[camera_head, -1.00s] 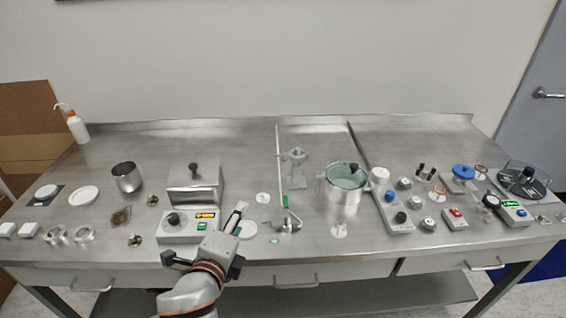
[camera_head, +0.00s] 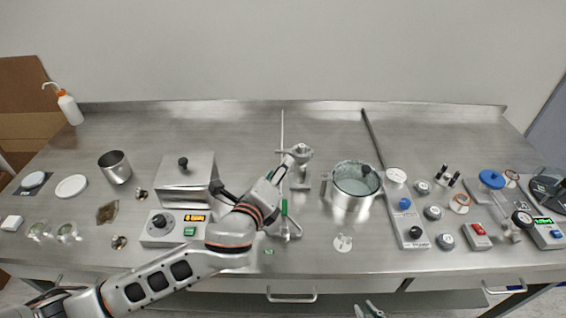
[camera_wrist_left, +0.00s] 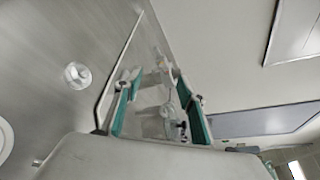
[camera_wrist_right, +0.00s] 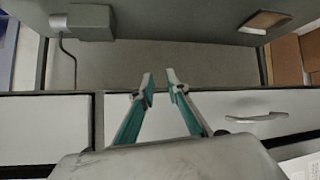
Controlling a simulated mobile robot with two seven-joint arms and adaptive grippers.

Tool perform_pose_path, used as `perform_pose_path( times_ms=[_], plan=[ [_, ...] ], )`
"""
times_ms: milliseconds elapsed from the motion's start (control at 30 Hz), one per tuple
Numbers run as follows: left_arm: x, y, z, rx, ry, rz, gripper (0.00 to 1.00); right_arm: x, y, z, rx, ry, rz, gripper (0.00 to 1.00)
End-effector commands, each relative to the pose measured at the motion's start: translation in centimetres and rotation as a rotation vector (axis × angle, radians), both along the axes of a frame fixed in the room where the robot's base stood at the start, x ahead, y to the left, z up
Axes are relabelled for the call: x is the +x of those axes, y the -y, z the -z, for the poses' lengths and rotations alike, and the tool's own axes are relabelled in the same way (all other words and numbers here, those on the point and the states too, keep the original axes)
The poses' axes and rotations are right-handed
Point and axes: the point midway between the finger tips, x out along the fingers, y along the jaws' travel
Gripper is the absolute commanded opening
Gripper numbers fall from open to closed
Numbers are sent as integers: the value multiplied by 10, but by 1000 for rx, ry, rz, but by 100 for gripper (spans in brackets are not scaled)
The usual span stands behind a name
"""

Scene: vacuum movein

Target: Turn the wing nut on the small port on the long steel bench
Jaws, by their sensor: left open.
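A grey metal port (camera_head: 300,153) stands upright on a short post in the middle of the long steel bench (camera_head: 235,130). I take it for the small port; its wing nut is too small to make out. My left gripper (camera_head: 281,172) is close to its left side, partly hidden by my wrist. In the left wrist view its teal fingers (camera_wrist_left: 158,95) are spread, with pale metal parts (camera_wrist_left: 157,72) seen between them. I cannot tell whether they touch. My right gripper (camera_head: 368,309) is low before the bench front; its fingers are apart and empty in the right wrist view (camera_wrist_right: 162,82).
A glass-topped steel vessel (camera_head: 353,207) stands close right of the port. A green-handled fitting (camera_head: 290,232) lies in front. A steel box (camera_head: 186,178) and control unit (camera_head: 163,230) are at left. Knobs and switch boxes (camera_head: 478,237) crowd the right.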

Motion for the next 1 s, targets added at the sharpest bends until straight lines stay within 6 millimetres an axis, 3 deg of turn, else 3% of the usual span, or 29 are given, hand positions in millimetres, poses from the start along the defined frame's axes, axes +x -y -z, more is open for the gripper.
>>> perform_pose_path(
  times_ms=[233, 600, 767, 1000],
  plan=[
    [27, 9, 6, 1, 0, 0, 40, 0, 2, 0, -2, -3, 2, 15],
    [33, 11, 8, -1, 0, 1, 40, 0, 2, 0, -3, -3, 3, 15],
    [32, 11, 8, -1, -1, 1, 2, 0, 2, 0, -3, -3, 3, 15],
    [32, 11, 7, 7, 0, 0, 2, 0, 2, 0, -3, -3, 3, 15]
  ],
)
